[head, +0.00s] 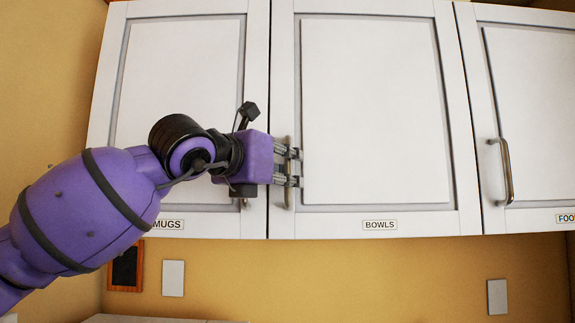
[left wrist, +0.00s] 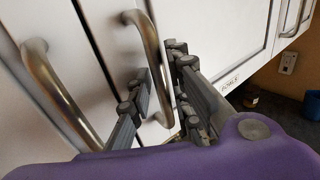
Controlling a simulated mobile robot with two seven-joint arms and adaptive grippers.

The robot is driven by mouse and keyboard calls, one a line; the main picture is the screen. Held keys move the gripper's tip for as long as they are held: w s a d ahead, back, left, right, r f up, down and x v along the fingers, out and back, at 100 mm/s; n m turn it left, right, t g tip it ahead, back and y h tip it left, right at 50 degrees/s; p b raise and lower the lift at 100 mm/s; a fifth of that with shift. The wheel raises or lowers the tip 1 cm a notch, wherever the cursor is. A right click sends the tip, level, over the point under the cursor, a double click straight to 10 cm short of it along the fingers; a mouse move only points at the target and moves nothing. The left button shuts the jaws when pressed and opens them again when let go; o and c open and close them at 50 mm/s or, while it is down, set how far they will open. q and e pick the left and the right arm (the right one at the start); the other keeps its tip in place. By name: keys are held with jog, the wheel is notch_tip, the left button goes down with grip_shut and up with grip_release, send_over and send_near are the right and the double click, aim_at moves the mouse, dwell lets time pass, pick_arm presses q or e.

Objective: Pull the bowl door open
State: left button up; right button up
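The bowl door (head: 375,110) is a white cabinet door with a BOWLS label (head: 380,225) at its lower edge, and it looks shut. Its upright metal handle (head: 288,172) is at its left edge. My left gripper (head: 287,166) is at this handle, with its two fingers apart. In the left wrist view the handle (left wrist: 152,50) shows between the open fingers (left wrist: 160,85); I cannot tell whether either finger touches it. My right gripper is not in view.
The mugs door (head: 180,85) is on the left, its handle (left wrist: 58,95) close beside my left gripper. Another door (head: 530,110) with a metal handle (head: 505,172) is on the right. The yellow wall below has plates (head: 497,297) on it.

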pick_arm(q)
jog(key=shift+d, duration=0.2)
jog(key=shift+w+a, duration=0.1)
jog(key=shift+c, duration=0.4)
grip_shut()
